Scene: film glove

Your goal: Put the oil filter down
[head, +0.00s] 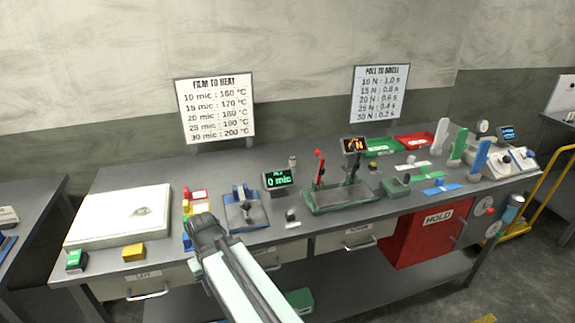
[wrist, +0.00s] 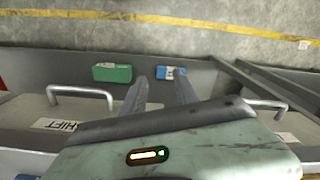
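No thing that I can surely call an oil filter shows in either view. My gripper (head: 205,236) is at the front edge of the workbench, left of centre in the head view, by a blue device with a lever (head: 245,210). In the wrist view my gripper's two fingers (wrist: 160,92) stand apart with nothing held between them. Beyond them, a small blue and white box (wrist: 171,73) and a green box (wrist: 112,73) lie lower down. A blue-grey cylinder (head: 513,208) shows at the bench's right end; I cannot tell what it is.
The grey workbench (head: 165,257) carries a white slab (head: 120,216), a "0 mic" display (head: 279,180), a green press (head: 340,198), and green and red trays (head: 415,140). A red HOLD cabinet (head: 428,232) and drawer handles (wrist: 80,92) are along its front. A yellow cart (head: 545,200) stands right.

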